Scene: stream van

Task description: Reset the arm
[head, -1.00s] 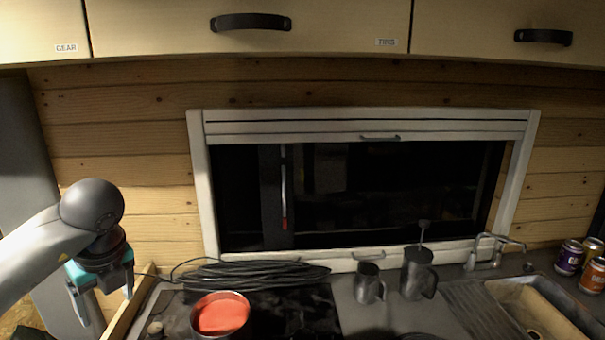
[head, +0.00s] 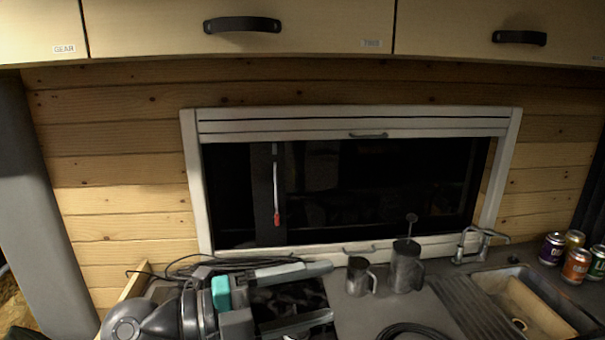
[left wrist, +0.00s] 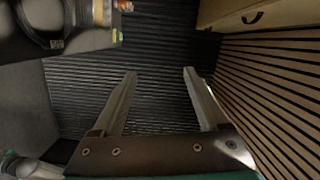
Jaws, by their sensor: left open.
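My left gripper (head: 326,292) is in the lower middle of the head view, over the dark cooktop. Its two fingers point right and stand apart, with nothing between them. In the left wrist view the same open fingers (left wrist: 159,76) show against a dark ribbed surface. My left forearm and wrist cover the left part of the counter, where nothing of the red-filled pan shows. My right gripper is not in any view.
A coil of black cable (head: 215,266) lies behind the gripper. Two metal jugs (head: 360,277) (head: 405,268) stand just right of the fingertips. The sink (head: 525,300), tap (head: 472,243) and several cans (head: 575,262) are further right. Upper cabinets (head: 150,30) hang above the window.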

